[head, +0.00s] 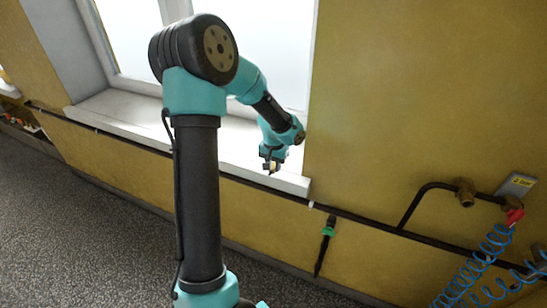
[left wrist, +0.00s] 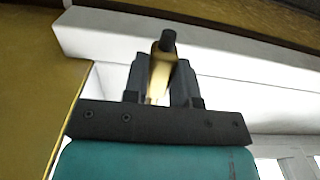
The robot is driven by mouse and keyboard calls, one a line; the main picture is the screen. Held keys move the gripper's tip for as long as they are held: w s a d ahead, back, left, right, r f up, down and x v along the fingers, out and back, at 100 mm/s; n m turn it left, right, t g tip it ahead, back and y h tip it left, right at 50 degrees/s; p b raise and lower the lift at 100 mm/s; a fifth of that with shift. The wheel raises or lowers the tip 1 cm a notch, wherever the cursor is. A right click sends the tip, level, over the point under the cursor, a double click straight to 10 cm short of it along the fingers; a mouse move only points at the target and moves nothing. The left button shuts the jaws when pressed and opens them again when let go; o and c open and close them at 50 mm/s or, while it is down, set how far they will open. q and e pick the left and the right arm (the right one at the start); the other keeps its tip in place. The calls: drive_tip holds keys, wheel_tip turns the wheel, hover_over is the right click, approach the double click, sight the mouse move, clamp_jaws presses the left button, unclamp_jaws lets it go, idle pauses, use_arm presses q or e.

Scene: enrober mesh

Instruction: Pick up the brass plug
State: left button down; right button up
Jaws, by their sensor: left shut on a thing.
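My left gripper (head: 271,167) is at the window, just above the white sill, near its right end. In the left wrist view the same gripper (left wrist: 160,78) has its two dark fingers closed on the brass plug (left wrist: 159,72). The plug is gold-coloured with a dark round end that sticks out past the fingertips. In the head view the plug shows only as a tiny pale speck between the fingers. Whether the plug touches the sill I cannot tell. My right gripper is in neither view.
The white window sill (head: 130,113) runs below the bright window. A dark pipe (head: 370,217) runs along the yellow wall under it. At the right are a brass valve (head: 465,193), a red fitting (head: 513,216) and a coiled blue hose (head: 480,265). A green-and-black tool (head: 326,245) hangs below the pipe.

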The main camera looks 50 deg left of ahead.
use_arm(q)
drive_tip(key=s+d, duration=0.6)
drive_tip(key=shift+d+r, duration=0.35)
drive_tip(key=shift+r, duration=0.05)
drive_tip(key=shift+w, duration=0.1)
